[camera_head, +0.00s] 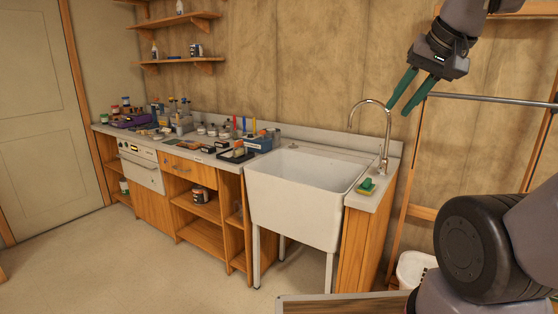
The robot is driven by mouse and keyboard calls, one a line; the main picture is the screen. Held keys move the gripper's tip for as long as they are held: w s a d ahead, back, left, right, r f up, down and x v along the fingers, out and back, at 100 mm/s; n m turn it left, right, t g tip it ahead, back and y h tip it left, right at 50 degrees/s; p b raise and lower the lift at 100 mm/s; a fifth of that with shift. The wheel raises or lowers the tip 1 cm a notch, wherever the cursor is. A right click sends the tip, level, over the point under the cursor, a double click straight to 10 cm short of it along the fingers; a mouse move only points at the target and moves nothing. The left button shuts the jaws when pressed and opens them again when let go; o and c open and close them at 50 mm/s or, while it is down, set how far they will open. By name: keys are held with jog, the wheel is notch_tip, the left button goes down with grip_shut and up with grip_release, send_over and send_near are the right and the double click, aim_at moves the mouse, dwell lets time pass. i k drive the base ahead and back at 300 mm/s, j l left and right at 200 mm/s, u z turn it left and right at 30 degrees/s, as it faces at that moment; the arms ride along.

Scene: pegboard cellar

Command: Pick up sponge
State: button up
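A small green and yellow sponge (366,185) lies on the narrow counter just right of the white sink, near the foot of the tap. My gripper (402,105) is in the air at the upper right, above and a little to the right of the sponge. Its two green fingers are apart with nothing between them. The gripper and the sponge are well apart.
The deep white sink (297,208) stands on legs beside the sponge, with a curved metal tap (387,137) behind it. The long counter to the left holds several jars, trays and a blue box (259,144). A white bucket (413,269) stands at lower right. Floor at left is clear.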

aim_at(366, 187)
jog(key=i+l, duration=0.85)
jog(key=l, duration=0.3)
jog(key=j+u, duration=0.05)
